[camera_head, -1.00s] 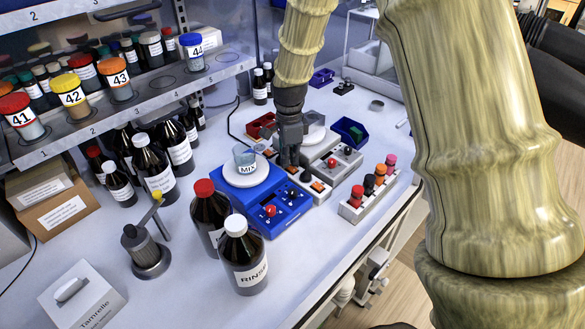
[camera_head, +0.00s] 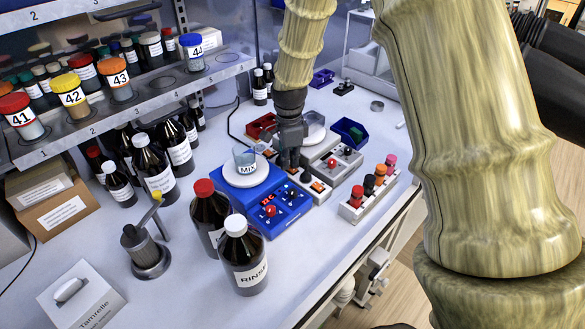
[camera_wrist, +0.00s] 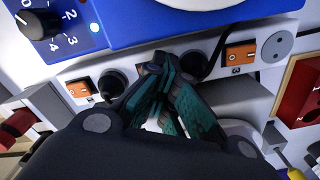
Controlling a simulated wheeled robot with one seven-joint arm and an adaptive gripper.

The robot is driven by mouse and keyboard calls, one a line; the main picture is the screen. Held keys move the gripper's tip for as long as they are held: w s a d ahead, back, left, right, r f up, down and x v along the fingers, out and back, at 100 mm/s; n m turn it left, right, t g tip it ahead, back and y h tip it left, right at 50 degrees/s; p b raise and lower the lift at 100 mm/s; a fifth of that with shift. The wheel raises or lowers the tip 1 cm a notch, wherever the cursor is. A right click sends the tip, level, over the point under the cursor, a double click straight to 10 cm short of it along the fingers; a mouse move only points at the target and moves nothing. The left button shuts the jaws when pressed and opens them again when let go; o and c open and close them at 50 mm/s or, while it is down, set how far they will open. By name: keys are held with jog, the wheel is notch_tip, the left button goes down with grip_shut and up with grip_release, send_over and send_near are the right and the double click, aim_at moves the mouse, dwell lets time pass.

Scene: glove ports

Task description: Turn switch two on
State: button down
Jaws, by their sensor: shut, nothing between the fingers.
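A light power strip (camera_head: 322,197) with orange rocker switches lies behind the blue stirrer on the bench. In the wrist view, one orange switch (camera_wrist: 80,88) is at left, its number not readable, and the orange switch marked 3 (camera_wrist: 240,53) is at right. My gripper (camera_head: 290,165) is shut and empty, pointing down at the strip. In the wrist view its fingertips (camera_wrist: 160,62) sit between these two switches, at the middle switch position. They hide that switch, so its setting and any contact cannot be seen.
The blue stirrer (camera_head: 285,213) carries a beaker (camera_head: 245,158) and shows lit red digits. A grey device (camera_head: 338,160) stands behind the strip. A rack with colored caps (camera_head: 368,187) is at right. Brown bottles (camera_head: 243,262) stand in front.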

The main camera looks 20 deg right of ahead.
aim_at(290, 167)
jog(key=shift+r+p, duration=2.8)
jog(key=shift+r, duration=0.65)
jog(key=shift+f, duration=0.1)
